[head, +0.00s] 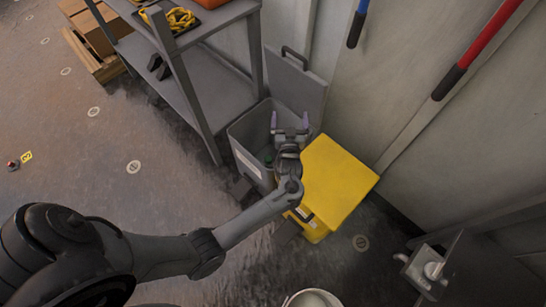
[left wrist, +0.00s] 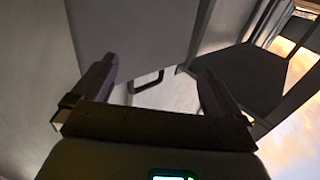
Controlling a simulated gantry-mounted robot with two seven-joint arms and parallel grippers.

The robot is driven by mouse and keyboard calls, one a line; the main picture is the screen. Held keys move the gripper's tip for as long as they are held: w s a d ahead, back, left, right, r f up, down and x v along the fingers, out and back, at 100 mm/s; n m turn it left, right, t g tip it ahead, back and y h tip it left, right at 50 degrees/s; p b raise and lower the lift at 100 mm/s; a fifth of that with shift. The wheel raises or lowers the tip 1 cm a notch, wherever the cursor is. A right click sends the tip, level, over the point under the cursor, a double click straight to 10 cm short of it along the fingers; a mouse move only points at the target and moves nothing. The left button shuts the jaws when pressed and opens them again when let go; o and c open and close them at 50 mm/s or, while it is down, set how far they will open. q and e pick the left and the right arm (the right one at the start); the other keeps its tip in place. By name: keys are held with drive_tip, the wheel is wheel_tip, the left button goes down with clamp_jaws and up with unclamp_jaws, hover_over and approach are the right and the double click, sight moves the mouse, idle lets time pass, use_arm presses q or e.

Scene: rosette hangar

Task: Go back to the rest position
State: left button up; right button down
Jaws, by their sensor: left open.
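My left arm reaches in from the lower left of the head view. Its gripper (head: 290,121) is over the grey bin (head: 243,150), with its two purple-grey fingers apart and nothing between them. The bin's lid (head: 297,87) stands raised behind the fingers. In the left wrist view the open fingers (left wrist: 155,88) frame a dark handle (left wrist: 146,81) in the background, with a grey panel above it. My right gripper is not in view.
A yellow box (head: 333,183) stands right beside the bin. A grey shelf (head: 182,88) with coiled yellow rope (head: 181,18) is behind to the left. Red and blue handled poles (head: 487,37) lean on the wall. Open floor (head: 90,150) lies to the left.

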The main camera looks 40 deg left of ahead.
use_arm(q)
drive_tip(key=shift+d+r, duration=0.15)
drive_tip(key=shift+d, duration=0.15)
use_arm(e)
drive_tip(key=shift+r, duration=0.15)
